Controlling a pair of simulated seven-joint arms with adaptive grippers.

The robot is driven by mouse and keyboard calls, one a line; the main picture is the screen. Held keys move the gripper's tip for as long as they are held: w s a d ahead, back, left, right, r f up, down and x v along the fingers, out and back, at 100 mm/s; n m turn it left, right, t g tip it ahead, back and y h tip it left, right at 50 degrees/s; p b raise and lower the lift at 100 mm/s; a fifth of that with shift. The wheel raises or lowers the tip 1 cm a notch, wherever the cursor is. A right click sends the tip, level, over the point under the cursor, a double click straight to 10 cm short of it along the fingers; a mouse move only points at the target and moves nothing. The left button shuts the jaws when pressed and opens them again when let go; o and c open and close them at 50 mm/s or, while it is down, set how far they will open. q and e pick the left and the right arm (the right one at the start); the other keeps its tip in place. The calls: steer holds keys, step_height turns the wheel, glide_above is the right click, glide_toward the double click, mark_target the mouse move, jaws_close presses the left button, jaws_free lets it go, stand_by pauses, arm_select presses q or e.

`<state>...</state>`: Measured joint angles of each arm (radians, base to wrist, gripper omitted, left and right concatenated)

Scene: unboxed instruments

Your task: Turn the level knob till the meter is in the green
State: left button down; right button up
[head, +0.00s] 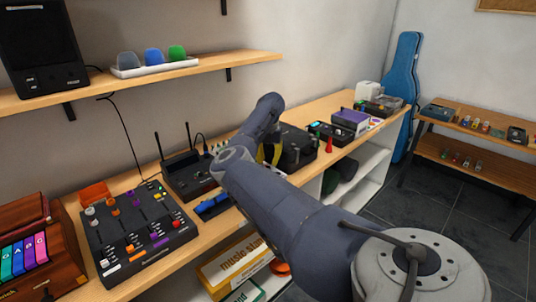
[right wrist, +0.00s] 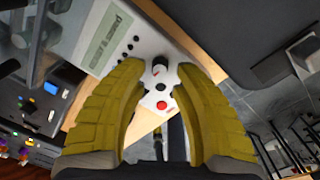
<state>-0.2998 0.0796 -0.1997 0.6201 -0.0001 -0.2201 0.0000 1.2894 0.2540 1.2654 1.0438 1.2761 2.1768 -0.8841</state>
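My right gripper (right wrist: 160,72) is open in the right wrist view, with its two yellow fingers spread. Between the fingertips is a black knob (right wrist: 160,63) on a pale instrument panel (right wrist: 149,42). The knob sits in the gap, and I cannot tell whether either finger touches it. A red button (right wrist: 162,106) and a small dark control lie below it. A pale green-grey panel with lettering (right wrist: 104,40) is left of the fingertips; I cannot tell if it is the meter, and no needle is readable. In the head view my arm mostly hides this gripper (head: 268,153) and the instrument. My left gripper is not in view.
A black case (head: 298,146) stands just right of my gripper on the wooden bench. A black wireless receiver with antennas (head: 190,175) and a mixer (head: 136,232) are on the left. A small red cone (head: 329,146) stands further right. A shelf (head: 232,61) hangs above.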

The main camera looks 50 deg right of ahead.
steer(key=shift+f, duration=1.4)
steer(key=shift+c, duration=0.2)
jaws_close()
